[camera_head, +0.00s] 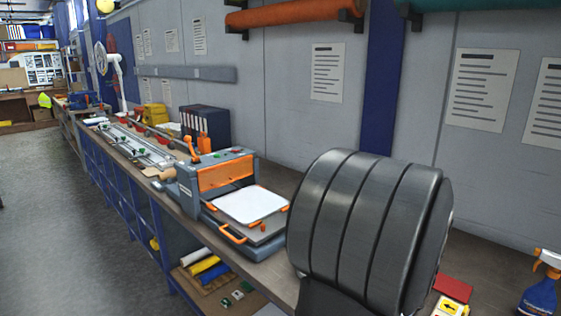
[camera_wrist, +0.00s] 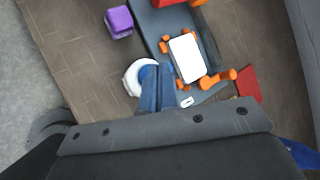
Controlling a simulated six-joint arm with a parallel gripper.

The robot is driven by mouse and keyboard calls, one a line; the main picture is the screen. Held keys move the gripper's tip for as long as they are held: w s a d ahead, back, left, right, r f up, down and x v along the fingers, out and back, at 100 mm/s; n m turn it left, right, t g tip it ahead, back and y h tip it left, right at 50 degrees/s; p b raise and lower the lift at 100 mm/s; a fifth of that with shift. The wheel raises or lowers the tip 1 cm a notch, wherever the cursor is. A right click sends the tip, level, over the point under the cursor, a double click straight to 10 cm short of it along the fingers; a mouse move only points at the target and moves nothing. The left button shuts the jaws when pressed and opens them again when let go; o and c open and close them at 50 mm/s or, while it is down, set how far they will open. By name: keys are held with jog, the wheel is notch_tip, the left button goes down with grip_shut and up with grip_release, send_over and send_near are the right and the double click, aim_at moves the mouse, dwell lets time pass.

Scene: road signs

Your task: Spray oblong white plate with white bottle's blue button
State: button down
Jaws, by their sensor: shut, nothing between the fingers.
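The oblong white plate (camera_head: 246,204) lies flat on the grey press with orange handles in the head view. It also shows in the wrist view (camera_wrist: 187,58), right of my fingers. A round white thing (camera_wrist: 133,79), seen from above in the wrist view, looks like the white bottle. Blue shows at its middle, partly covered by my fingers. My gripper (camera_wrist: 157,74) is shut and empty, its fingertips over or beside that blue part. I cannot tell whether they touch it. In the head view the bottle and gripper are not visible; my dark arm fills the foreground.
The grey press (camera_head: 205,180) has orange handles sticking out. A purple block (camera_wrist: 119,21) lies left of it in the wrist view. A red piece (camera_wrist: 248,84) lies to the right. A blue spray bottle with an orange head (camera_head: 541,293) stands at far right.

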jog(key=shift+f, duration=0.5)
dwell(0.5)
jog(key=shift+r, duration=0.85)
jog(key=shift+r, duration=3)
jog(key=shift+f, duration=3.05)
